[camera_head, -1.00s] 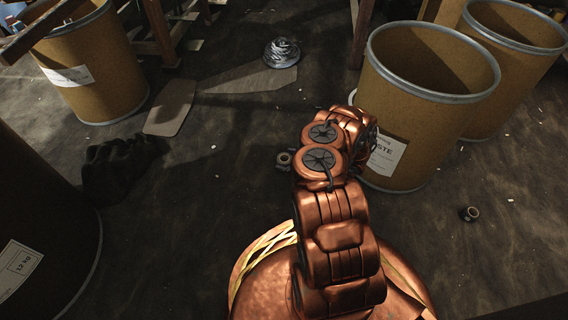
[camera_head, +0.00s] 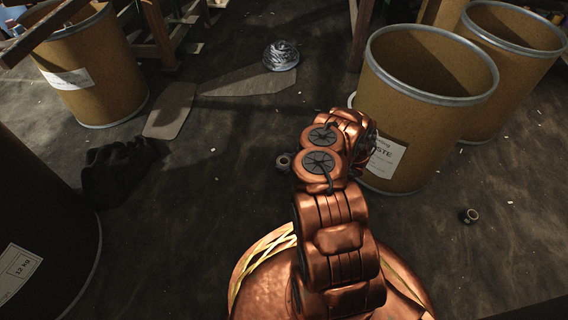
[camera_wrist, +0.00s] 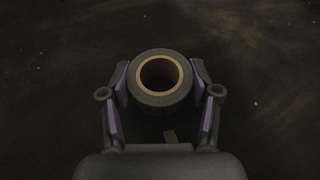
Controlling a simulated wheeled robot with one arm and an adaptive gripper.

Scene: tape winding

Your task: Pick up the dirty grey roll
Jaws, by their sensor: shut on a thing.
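A dark grey roll (camera_wrist: 160,98) with a tan inner core sits between the two fingers of my gripper (camera_wrist: 161,88) in the wrist view. The fingers touch it on both sides, and its open hole faces the camera. In the head view my copper arm hides the gripper; a small ring-shaped part (camera_head: 284,162) shows at the arm's left edge, and I cannot tell whether it is the held roll. Another small dark roll with a light core (camera_head: 469,216) lies on the floor at the right.
Two brown drums stand at the right, the nearer one (camera_head: 384,128) labelled waste. Another brown drum (camera_head: 112,92) stands at the upper left and a dark drum (camera_head: 75,225) at the left edge. A dark glove-like heap (camera_head: 112,172) and a silvery coil (camera_head: 281,55) lie on the floor.

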